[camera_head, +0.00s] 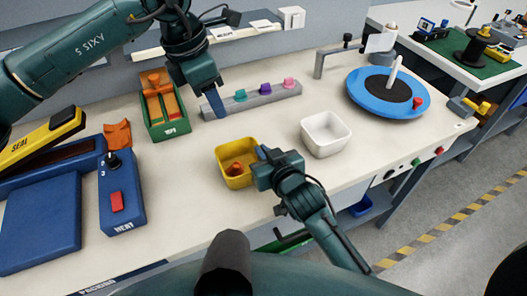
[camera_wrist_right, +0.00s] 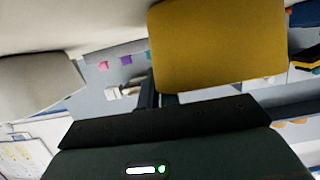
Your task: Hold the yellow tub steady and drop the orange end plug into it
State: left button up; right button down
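The yellow tub (camera_head: 222,156) stands upright on the bench in the head view; its outer wall fills the upper right of the right wrist view (camera_wrist_right: 218,45). A small orange piece (camera_head: 235,168) lies inside it, probably the end plug; its shape is unclear. My right gripper (camera_head: 262,153) is at the tub's right rim; its fingers (camera_wrist_right: 157,98) look close together at the tub's edge, seemingly shut on the wall. My left gripper (camera_head: 217,106) points down above the bench, behind and left of the tub. I see nothing in it, but its finger gap is hidden.
A white tub (camera_head: 326,146) stands right of the yellow one. A grey rail (camera_head: 250,100) with coloured pegs lies behind. A green bin (camera_head: 179,129) with orange parts is behind left, a blue heater box (camera_head: 120,190) at left, a blue turntable (camera_head: 360,93) at right.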

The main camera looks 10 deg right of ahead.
jog(key=shift+f, duration=0.1)
pick_arm(q)
jog(key=shift+v, duration=0.8)
pick_arm(e)
jog(key=c, duration=1.6)
grip_release()
jog(key=shift+o, duration=0.2)
jog(key=v, duration=1.2)
pick_arm(q)
jog(key=shift+f, duration=0.1)
